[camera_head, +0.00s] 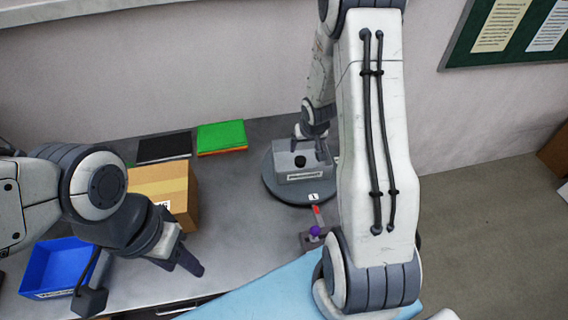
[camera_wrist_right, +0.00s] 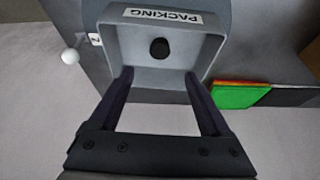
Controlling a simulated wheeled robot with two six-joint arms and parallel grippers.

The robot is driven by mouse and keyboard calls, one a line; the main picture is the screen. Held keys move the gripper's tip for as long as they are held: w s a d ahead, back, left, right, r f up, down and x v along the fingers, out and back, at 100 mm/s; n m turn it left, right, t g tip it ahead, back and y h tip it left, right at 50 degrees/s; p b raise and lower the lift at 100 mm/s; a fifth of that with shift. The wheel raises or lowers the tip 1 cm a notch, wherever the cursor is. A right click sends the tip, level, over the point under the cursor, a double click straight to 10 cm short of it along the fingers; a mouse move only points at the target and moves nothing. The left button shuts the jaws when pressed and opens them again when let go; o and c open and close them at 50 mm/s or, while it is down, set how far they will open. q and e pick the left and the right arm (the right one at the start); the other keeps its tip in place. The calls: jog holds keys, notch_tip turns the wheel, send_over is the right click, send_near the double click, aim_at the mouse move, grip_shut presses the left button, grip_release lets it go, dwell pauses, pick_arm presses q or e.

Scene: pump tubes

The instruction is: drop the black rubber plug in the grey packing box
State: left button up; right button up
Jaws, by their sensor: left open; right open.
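The grey packing box (camera_head: 313,174) stands on a dark round turntable (camera_head: 276,187) and has a white label. In the right wrist view the box (camera_wrist_right: 190,46) is open-topped, and its label reads PACKING. The black rubber plug (camera_head: 300,161) shows inside the box walls; in the right wrist view the plug (camera_wrist_right: 160,48) appears on the box floor, apart from the fingers. My right gripper (camera_head: 309,142) is open and empty over the box; its spread fingers (camera_wrist_right: 158,78) show in the wrist view. My left gripper (camera_head: 187,265) is open and empty over the front left of the table.
A cardboard box (camera_head: 178,190) and a blue bin (camera_head: 52,268) stand on the left. A green folder (camera_head: 221,136) and a black folder (camera_head: 164,147) lie at the back. A small stand with a red and purple part (camera_head: 315,231) is in front of the turntable. The table middle is clear.

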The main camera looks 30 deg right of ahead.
jog(key=s+a+r+n+g+y, duration=0.1)
jog(key=s+a+r+n, duration=0.1)
jog(key=a+r, duration=0.5)
jog(key=s+a+r+n, duration=0.2)
jog(key=s+a+r, duration=0.1)
jog(key=a, duration=0.7)
jog(key=s+a+r+n+g, duration=0.1)
jog(key=s+a+r+n, duration=0.1)
jog(key=s+a, duration=0.2)
jog(key=s+a+r+n+g+y, duration=0.1)
jog(key=s+a, duration=0.3)
jog(key=s, duration=0.6)
jog(key=s+a+r+n+g+b, duration=0.1)
jog(key=s+a+r+n, duration=0.2)
jog(key=s, duration=0.4)
jog(key=shift+s+a+n, duration=0.4)
jog(key=shift+a+n, duration=0.1)
jog(key=shift+a, duration=0.25)
